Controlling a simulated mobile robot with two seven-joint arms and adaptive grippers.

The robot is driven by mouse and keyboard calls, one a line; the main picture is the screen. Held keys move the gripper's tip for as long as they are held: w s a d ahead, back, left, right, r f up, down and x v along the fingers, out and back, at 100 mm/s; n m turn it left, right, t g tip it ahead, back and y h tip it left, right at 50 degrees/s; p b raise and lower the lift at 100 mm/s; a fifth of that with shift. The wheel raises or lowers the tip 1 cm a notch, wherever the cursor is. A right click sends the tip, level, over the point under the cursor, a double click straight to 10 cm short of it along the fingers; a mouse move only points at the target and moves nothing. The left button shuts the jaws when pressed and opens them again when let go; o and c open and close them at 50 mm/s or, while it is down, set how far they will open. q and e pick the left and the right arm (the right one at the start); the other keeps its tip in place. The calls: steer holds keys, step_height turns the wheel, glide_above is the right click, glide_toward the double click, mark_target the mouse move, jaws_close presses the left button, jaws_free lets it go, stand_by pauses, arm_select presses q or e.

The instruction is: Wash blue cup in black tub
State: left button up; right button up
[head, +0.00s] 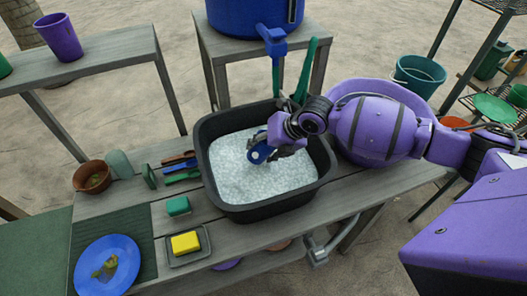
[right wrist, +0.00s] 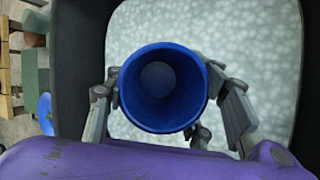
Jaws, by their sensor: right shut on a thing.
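The black tub (head: 208,185) stands on the wooden bench and is filled with whitish, foamy water (head: 245,180). My right gripper (head: 274,148) is over the tub and shut on the blue cup (head: 260,153). In the right wrist view the blue cup (right wrist: 162,88) shows its open mouth to the camera, between the fingers of my right gripper (right wrist: 165,100). The cup is over or at the foam; I cannot tell if it touches the water. The cup's inside looks empty. My left gripper is not in view.
Left of the tub lie brushes (head: 180,167), a green sponge (head: 178,206) and a yellow sponge (head: 185,243) on a tray. A blue plate (head: 105,268) with scraps lies front left. A blue barrel with a tap (head: 272,40) stands behind the tub. A purple basin (head: 420,100) is at right.

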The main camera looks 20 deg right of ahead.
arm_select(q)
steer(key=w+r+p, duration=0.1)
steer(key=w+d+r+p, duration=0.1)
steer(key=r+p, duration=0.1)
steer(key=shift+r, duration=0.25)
arm_select(e)
step_height(320, 180, up, 12)
steer(key=shift+r, duration=0.2)
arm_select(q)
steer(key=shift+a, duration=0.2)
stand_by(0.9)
